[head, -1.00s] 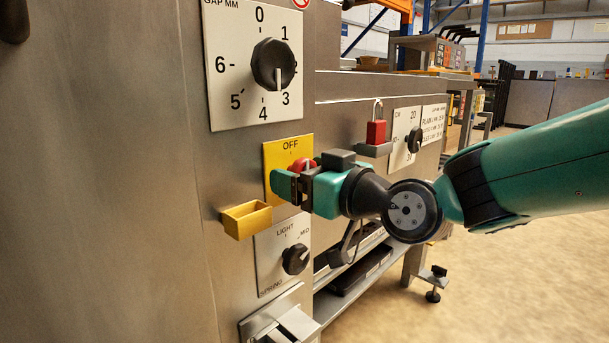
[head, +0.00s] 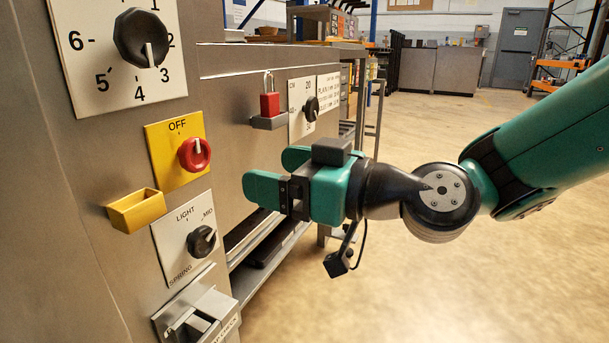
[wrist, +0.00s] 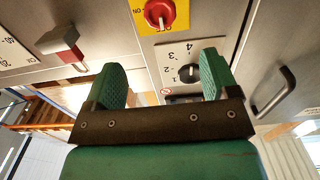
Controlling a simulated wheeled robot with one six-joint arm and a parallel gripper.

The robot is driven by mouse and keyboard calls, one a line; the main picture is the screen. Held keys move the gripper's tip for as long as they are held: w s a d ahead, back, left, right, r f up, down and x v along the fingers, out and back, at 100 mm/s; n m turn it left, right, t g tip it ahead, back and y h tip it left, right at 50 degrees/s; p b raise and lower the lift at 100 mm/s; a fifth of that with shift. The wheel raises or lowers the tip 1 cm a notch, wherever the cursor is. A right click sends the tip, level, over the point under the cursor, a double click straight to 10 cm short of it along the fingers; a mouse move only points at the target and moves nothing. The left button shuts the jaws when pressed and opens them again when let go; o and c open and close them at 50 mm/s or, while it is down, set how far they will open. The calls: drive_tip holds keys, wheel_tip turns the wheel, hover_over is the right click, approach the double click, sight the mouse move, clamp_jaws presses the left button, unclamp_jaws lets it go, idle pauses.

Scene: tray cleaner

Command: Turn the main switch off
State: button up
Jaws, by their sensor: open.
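The main switch is a red knob (head: 194,154) on a yellow plate (head: 160,168) marked OFF at the top, on the machine's steel front. The white mark on the knob points up towards OFF. It shows upside down in the wrist view (wrist: 160,12), its mark pointing towards the OFF lettering. My gripper (head: 278,174) is to the right of the knob, apart from it. Its two green fingers are open with nothing between them. In the wrist view my fingers (wrist: 162,84) are spread below the plate.
A black gap dial (head: 141,38) is above the switch. A yellow holder (head: 136,210) and a LIGHT/MID/SPRING knob (head: 201,241) are below. A red padlock (head: 270,103) stands on a small ledge to the right. The floor at right is clear.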

drive_tip(key=shift+v, duration=1.6)
drive_tip(key=s+d+r+m+g+h+p, duration=0.3)
drive_tip(key=s+d+m+g+h+p, duration=0.4)
drive_tip(key=s+d+h+p, duration=0.85)
wheel_tip(320, 180, up, 37)
drive_tip(key=w+d+y+p, duration=0.1)
drive_tip(key=y+p, duration=0.2)
drive_tip(key=p, duration=3.1)
drive_tip(key=shift+w+d+p, duration=0.2)
drive_tip(key=shift+d+p, duration=0.15)
drive_tip(key=shift+p, duration=0.05)
